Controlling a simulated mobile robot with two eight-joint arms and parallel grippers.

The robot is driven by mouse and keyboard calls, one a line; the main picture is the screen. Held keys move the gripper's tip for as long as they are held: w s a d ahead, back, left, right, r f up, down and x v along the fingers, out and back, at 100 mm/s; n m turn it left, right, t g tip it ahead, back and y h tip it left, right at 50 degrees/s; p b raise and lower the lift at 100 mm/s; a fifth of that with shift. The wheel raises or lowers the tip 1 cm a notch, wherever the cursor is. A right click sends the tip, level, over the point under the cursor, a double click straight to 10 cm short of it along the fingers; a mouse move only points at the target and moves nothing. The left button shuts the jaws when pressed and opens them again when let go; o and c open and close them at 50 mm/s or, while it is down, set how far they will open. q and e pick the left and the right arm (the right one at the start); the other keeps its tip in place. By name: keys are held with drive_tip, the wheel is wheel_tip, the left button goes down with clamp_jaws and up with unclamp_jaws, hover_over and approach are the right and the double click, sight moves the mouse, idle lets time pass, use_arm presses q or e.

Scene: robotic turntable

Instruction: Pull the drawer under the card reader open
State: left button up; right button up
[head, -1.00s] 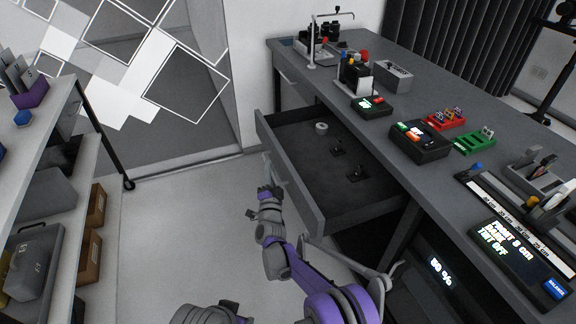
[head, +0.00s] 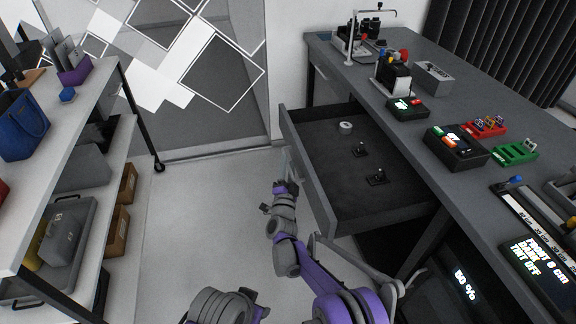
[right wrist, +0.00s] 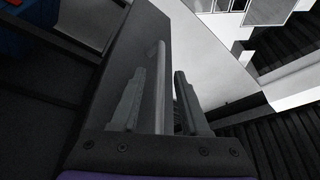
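The dark grey drawer (head: 312,178) stands well out from the desk in the head view. Its open inside shows a white ring and two small black items on its floor. My right gripper (head: 284,163) is at the outer side of the drawer's front panel. In the right wrist view, the two fingers of my right gripper (right wrist: 158,105) stand apart, with the bar handle (right wrist: 159,75) between them. Gaps show beside the bar, so I see no firm grip. I cannot tell which device on the desk is the card reader.
The grey desk (head: 440,100) carries a small device with a green display (head: 407,108), a black device with lit buttons (head: 457,148) and red and green trays. A shelf unit (head: 95,125) stands at left. Free floor (head: 205,215) lies between shelf and drawer.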

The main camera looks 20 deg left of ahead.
drive_tip(key=shift+s, duration=0.1)
drive_tip(key=v, duration=1)
drive_tip(key=shift+s, duration=0.3)
drive_tip(key=shift+d, duration=0.1)
drive_tip(key=shift+f, duration=0.1)
